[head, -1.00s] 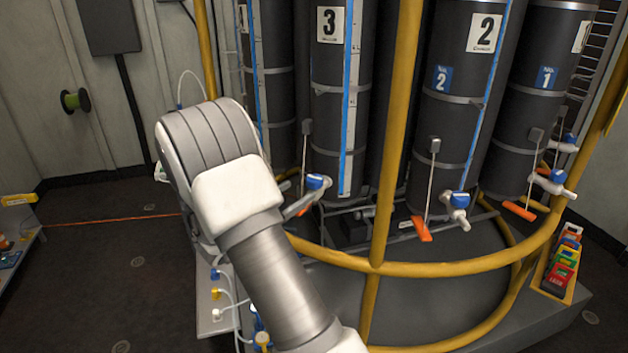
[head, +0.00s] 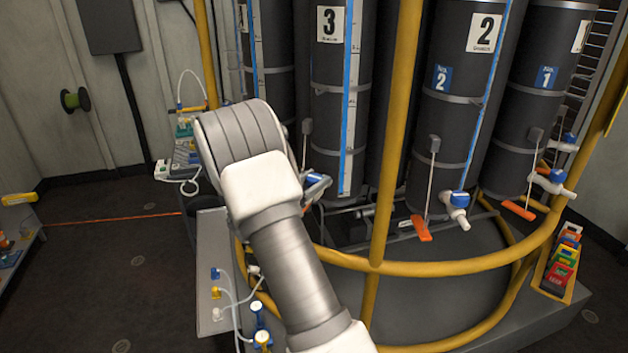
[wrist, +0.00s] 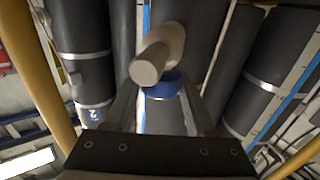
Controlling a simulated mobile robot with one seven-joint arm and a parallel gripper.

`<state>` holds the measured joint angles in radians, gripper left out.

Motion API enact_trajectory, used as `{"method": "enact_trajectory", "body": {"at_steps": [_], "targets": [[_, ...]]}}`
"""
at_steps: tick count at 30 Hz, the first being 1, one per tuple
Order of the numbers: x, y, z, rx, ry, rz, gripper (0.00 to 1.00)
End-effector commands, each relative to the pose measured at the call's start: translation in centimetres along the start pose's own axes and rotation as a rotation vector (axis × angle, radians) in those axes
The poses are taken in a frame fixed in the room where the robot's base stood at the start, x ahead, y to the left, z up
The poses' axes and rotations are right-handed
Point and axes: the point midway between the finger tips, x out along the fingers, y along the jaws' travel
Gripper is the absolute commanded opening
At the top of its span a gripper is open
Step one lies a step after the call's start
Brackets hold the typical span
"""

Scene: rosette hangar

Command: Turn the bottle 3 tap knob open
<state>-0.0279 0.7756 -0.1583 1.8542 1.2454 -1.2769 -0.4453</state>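Bottle 3 (head: 328,88) is a tall dark cylinder with a white "3" label and a blue strip. Its tap has a blue knob (head: 318,182) low on the bottle, partly hidden behind my arm in the head view. In the wrist view the pale tap body and spout (wrist: 152,66) fill the upper middle, with the blue knob (wrist: 163,88) just below. My gripper (wrist: 160,98) is open, one finger on each side of the blue knob. The right finger looks close to it; I cannot tell whether either touches. In the head view my arm hides most of the gripper.
A yellow rail (head: 450,267) curves in front of the bottles, with a yellow upright post (head: 395,130) right of bottle 3. Bottle 2 (head: 455,100) has its own blue-knobbed tap (head: 458,200) and an orange handle (head: 421,228). A grey bench (head: 212,270) with small fittings stands left.

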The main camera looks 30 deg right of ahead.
Motion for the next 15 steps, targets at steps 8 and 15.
{"method": "enact_trajectory", "body": {"at_steps": [8, 15], "targets": [[-0.03, -0.01, -0.01, 0.000, 0.000, 0.000, 0.03], [-0.04, 0.02, 0.04, 0.001, 0.000, -0.015, 0.00]]}}
